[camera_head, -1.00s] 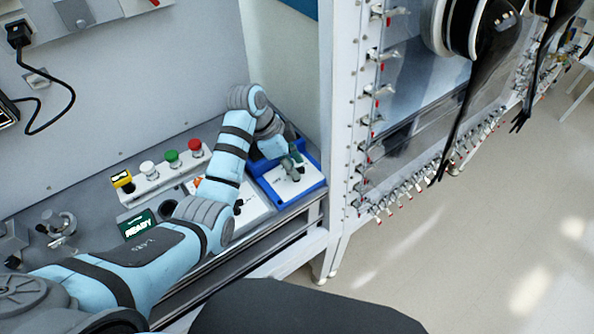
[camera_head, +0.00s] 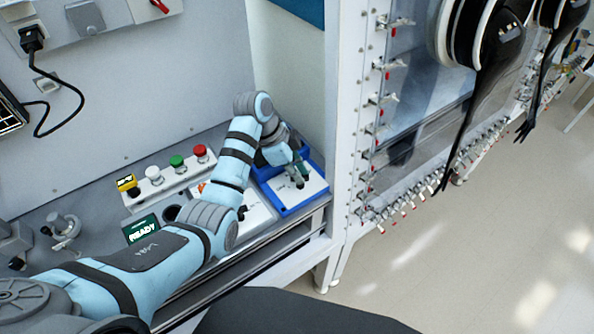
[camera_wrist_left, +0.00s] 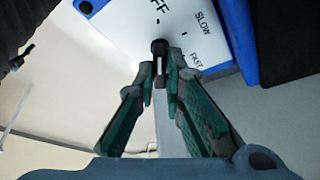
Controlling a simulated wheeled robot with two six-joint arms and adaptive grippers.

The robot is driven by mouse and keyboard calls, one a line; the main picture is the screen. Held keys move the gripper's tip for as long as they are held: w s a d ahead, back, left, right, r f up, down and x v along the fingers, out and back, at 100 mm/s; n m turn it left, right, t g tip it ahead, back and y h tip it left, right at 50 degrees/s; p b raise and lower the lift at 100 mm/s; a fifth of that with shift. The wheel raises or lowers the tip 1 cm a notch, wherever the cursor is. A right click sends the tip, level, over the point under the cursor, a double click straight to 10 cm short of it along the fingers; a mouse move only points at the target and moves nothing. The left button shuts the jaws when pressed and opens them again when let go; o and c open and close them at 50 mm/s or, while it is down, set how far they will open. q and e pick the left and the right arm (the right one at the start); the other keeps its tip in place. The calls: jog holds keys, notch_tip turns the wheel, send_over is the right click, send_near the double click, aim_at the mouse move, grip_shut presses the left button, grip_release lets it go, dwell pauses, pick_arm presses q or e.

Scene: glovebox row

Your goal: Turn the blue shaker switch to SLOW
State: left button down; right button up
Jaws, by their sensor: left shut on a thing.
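The blue shaker switch is a blue box (camera_head: 318,199) with a white face, at the right end of the bench in the head view. The left wrist view shows its blue rim (camera_wrist_left: 240,35) and white face with the marks OFF (partly cut off), SLOW and FAST. A small dark knob (camera_wrist_left: 160,47) stands on the face. My left gripper (camera_wrist_left: 159,70) has its green-padded fingertips closed on this knob; in the head view the gripper (camera_head: 298,176) is over the white face. I cannot tell which mark the knob points to. My right gripper is not in view.
A strip with white, green and red buttons (camera_head: 177,161) and a yellow-topped switch (camera_head: 127,183) lies left of my arm. A READY display (camera_head: 142,229) is in front of it. A white frame post (camera_head: 344,120) stands close to the right of the box.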

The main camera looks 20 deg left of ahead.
pick_arm(q)
jog(key=shift+w+r+m+g, duration=0.2)
jog(key=shift+m+g, duration=0.2)
jog(key=shift+m, duration=0.8)
jog(key=shift+w+m+g+b, duration=0.15)
jog(key=shift+m+g+b, duration=0.25)
jog(key=shift+m, duration=1)
